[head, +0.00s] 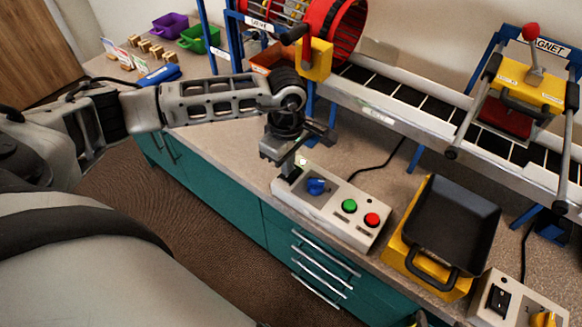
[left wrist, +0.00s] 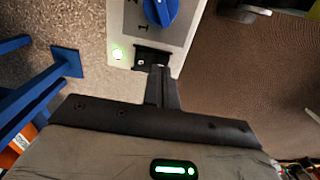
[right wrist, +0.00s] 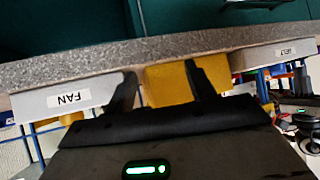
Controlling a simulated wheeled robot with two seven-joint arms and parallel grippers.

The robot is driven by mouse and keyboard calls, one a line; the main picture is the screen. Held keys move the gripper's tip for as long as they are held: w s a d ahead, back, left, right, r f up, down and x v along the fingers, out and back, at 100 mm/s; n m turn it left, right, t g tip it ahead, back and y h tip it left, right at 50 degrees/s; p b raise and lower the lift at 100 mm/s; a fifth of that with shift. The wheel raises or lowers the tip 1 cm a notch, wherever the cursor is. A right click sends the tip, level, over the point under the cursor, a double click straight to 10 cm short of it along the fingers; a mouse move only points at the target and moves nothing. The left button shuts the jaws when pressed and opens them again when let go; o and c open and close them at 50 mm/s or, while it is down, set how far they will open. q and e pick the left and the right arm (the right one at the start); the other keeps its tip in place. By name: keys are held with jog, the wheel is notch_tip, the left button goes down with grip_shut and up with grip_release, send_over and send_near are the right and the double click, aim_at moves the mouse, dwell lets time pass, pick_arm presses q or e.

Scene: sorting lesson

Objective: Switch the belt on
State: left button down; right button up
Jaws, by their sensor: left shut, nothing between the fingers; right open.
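The belt's control box (head: 335,215) is a pale box on the counter with a blue knob (head: 316,186), a green button (head: 349,206) and a red button (head: 372,219). My left gripper (head: 288,172) is shut and empty, pointing down at the box's left end. In the left wrist view its closed fingertips (left wrist: 160,72) are at a black rocker switch (left wrist: 153,58), seeming to touch it. The conveyor belt (head: 410,97) lies behind. My right gripper (right wrist: 158,90) is open and empty, facing the counter edge.
A black tray (head: 455,222) on a yellow stand is right of the box. A second box (head: 495,310), labelled FAN in the right wrist view (right wrist: 68,98), stands further right. The magnet frame (head: 530,85) spans the belt. Bins (head: 200,40) are at the back left.

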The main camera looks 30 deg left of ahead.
pick_arm(q)
jog(key=shift+r+p, duration=1.55)
jog(key=shift+r, duration=1.25)
